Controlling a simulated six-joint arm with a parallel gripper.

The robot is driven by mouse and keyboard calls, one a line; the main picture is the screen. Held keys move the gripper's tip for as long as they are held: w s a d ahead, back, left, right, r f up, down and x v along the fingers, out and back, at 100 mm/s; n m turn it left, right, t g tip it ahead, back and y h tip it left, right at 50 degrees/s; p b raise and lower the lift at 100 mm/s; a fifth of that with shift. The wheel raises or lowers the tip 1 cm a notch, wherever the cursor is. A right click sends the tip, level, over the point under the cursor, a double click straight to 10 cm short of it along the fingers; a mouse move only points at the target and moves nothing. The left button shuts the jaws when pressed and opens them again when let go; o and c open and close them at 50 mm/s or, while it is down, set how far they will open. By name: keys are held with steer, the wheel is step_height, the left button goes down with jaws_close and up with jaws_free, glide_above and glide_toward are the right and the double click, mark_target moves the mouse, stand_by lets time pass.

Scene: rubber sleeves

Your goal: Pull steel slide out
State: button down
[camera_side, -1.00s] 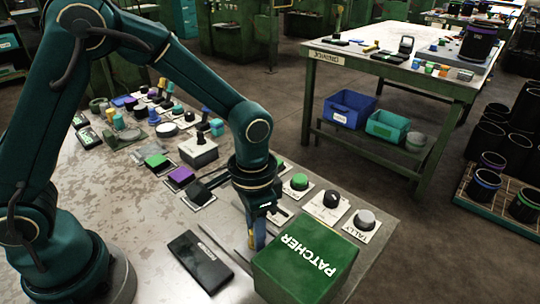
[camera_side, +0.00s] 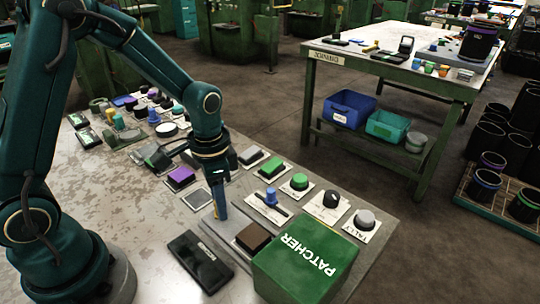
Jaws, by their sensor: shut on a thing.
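The steel slide (camera_side: 226,229) is a flat grey plate that reaches out leftward from the green box marked PATCHER (camera_side: 305,262). A brown block (camera_side: 253,237) lies on it close to the box. My gripper (camera_side: 220,211) points down at the slide's outer left end and is shut on the slide there. The jaws' exact contact is too small to make out. The slide's right end is hidden by the box.
A black case (camera_side: 200,261) lies just in front of the slide. Behind it stand a blue knob (camera_side: 270,196), a green button (camera_side: 299,181), a black knob (camera_side: 331,199) and a grey knob (camera_side: 366,217). Purple (camera_side: 181,175) and green blocks sit farther left.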

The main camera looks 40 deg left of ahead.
steer(key=shift+w+a, duration=0.15)
steer(key=shift+a, duration=0.15)
steer(key=c, duration=0.8)
jaws_free()
steer(key=shift+o, duration=0.4)
steer(key=shift+d, duration=0.1)
steer(key=shift+r, duration=0.1)
steer(key=shift+r, duration=2.5)
steer(key=shift+r, duration=0.1)
